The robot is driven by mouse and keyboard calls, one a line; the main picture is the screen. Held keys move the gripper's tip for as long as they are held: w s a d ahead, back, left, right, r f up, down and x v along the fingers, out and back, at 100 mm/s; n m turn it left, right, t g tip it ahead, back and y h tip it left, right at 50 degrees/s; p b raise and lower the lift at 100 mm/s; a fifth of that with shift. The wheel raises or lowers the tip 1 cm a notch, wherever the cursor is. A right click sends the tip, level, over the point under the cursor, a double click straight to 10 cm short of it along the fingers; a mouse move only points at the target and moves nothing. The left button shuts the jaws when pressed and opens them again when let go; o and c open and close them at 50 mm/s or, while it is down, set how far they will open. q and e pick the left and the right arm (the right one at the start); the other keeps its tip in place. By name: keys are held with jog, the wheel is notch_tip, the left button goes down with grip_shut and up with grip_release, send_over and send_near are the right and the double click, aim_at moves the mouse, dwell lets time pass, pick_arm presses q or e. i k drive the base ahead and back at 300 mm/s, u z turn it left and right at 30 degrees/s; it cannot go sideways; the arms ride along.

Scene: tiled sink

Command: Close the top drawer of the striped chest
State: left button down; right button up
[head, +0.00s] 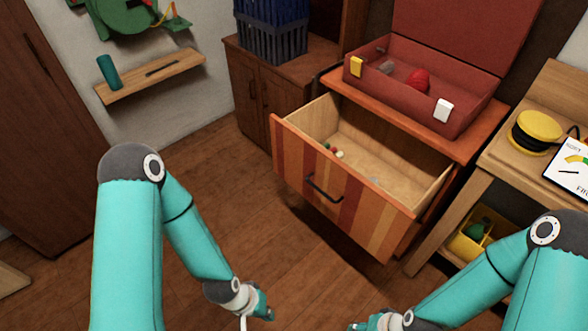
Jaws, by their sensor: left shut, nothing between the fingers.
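The striped chest (470,150) stands right of the middle in the head view, with an orange-brown top. Its top drawer (345,198) is pulled far out, with a front of orange, red and tan stripes and a dark bar handle (323,188). A few small things lie inside it. My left gripper (266,311) is shut and empty, low in front of the drawer and apart from it. My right gripper (362,326) is at the bottom edge, partly cut off, also apart from the drawer; its fingers do not show clearly.
An open red case (425,85) with a raised lid sits on the chest. A wooden bench (500,165) with a yellow round object (537,130) stands at right. A brown cabinet (252,95) bearing a dark blue crate (272,35) stands behind left. The floor before the drawer is clear.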

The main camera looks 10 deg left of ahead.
aim_at(410, 173)
jog(key=u, duration=0.15)
jog(key=k, duration=0.25)
jog(key=z, duration=0.75)
jog(key=i, duration=1.05)
jog(key=u, duration=0.2)
